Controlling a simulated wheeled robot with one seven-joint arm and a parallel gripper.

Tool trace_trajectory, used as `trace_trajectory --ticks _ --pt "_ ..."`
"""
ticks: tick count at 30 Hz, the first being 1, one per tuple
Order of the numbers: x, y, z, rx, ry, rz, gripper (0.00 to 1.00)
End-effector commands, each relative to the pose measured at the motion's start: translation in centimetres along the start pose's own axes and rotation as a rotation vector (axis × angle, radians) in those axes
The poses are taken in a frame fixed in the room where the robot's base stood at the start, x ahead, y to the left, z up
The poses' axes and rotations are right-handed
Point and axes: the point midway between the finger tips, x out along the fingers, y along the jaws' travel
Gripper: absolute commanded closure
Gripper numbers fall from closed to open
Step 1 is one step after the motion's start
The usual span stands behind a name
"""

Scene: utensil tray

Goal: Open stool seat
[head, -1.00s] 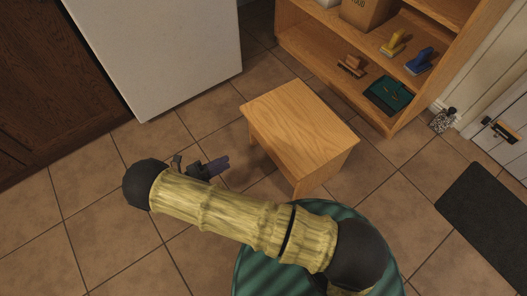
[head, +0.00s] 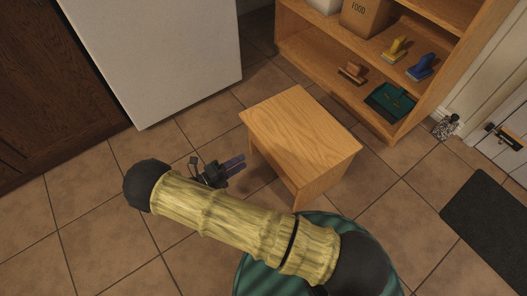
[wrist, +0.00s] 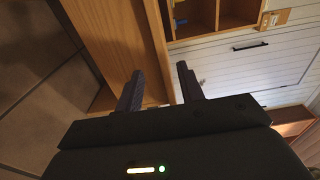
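The wooden stool (head: 300,135) stands upright on the tiled floor in the middle of the head view. Its flat seat lies level and closed on the body. My gripper (head: 238,163) is low beside the stool's left side, with its fingers pointing toward it. In the wrist view my gripper (wrist: 160,82) shows two dark fingers spread apart with nothing held between them. A wooden panel, which looks like the stool (wrist: 112,35), fills the upper left beyond the fingers, and its edge lies between them. I cannot tell whether a finger touches it.
A white cabinet (head: 160,50) is at the upper left. A dark mat (head: 490,220) lies at the right.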

Motion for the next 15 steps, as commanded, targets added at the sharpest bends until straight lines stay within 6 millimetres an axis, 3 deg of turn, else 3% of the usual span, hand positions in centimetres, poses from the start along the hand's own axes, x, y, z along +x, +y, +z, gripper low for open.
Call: trace_trajectory --ticks 15 --pt "8.8 0.3 -0.1 0.000 0.002 0.000 0.62"
